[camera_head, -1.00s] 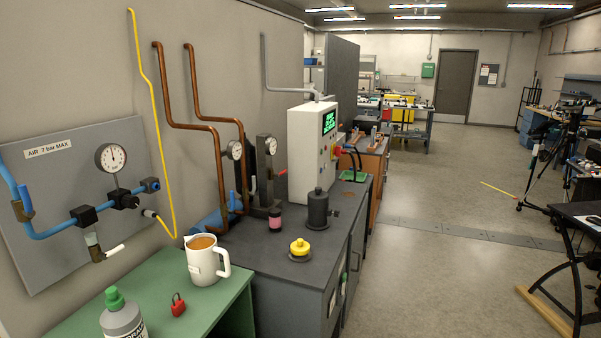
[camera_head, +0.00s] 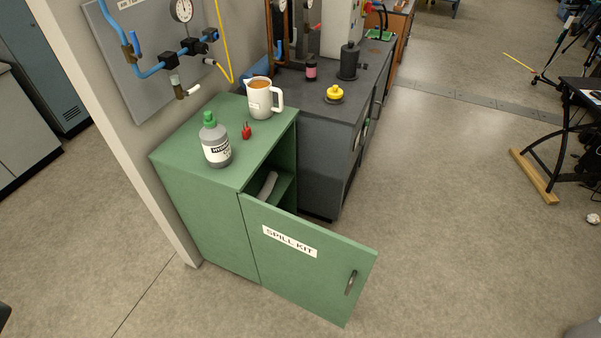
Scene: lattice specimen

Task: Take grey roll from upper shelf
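The grey roll (camera_head: 268,186) lies inside the green spill kit cabinet (camera_head: 197,215), on its upper shelf (camera_head: 284,187). Only part of the roll shows, between the cabinet top and the open door. The door (camera_head: 318,283), labelled SPILL KIT, stands swung open toward the lower right and hides the lower inside of the cabinet. Neither of my grippers is in view.
On the cabinet top stand a grey bottle with a green cap (camera_head: 215,146), a red padlock (camera_head: 246,131) and a white jug (camera_head: 260,103). A dark workbench (camera_head: 317,127) adjoins behind. The floor (camera_head: 440,220) right of the door is clear.

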